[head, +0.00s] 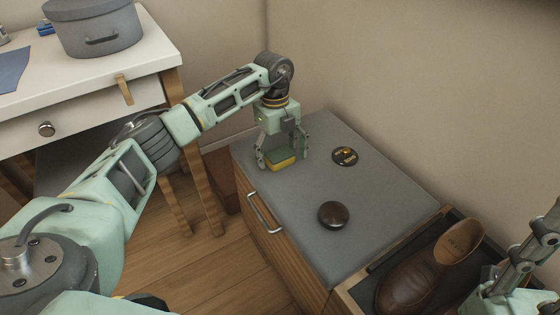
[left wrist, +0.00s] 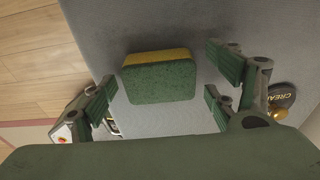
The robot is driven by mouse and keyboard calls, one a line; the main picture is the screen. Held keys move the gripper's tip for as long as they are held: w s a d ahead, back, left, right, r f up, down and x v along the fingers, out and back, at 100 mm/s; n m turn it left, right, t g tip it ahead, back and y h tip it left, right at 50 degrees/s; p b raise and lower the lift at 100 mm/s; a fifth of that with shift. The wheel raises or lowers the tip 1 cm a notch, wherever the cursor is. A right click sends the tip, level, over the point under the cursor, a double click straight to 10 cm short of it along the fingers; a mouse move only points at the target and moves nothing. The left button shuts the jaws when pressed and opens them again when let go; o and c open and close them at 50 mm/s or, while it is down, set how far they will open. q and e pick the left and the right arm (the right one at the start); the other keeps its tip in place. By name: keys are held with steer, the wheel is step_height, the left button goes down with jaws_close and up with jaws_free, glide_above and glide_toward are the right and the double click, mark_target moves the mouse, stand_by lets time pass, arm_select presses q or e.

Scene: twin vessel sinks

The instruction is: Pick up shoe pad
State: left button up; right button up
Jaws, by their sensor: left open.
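The shoe pad (head: 282,161) is a small block with a green face and a yellow layer, on the grey cabinet top (head: 300,205) near its far left corner. In the left wrist view the pad (left wrist: 162,82) lies between the spread fingers, with grey surface showing on both sides. My left gripper (head: 282,158) points down over it, open, its fingers apart from the pad. Part of my right arm and gripper (head: 520,265) shows at the right edge; its fingertips are not clear.
A round black and gold tin (head: 345,156) and a dark round lidded object (head: 333,214) share the cabinet top. A brown leather shoe (head: 420,275) sits in an open tray-like compartment at right. A white table (head: 100,75) with a grey round box (head: 95,28) stands left. A wall rises behind.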

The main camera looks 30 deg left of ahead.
arm_select(q)
steer(key=shift+c, duration=0.2)
steer(key=c, duration=0.7)
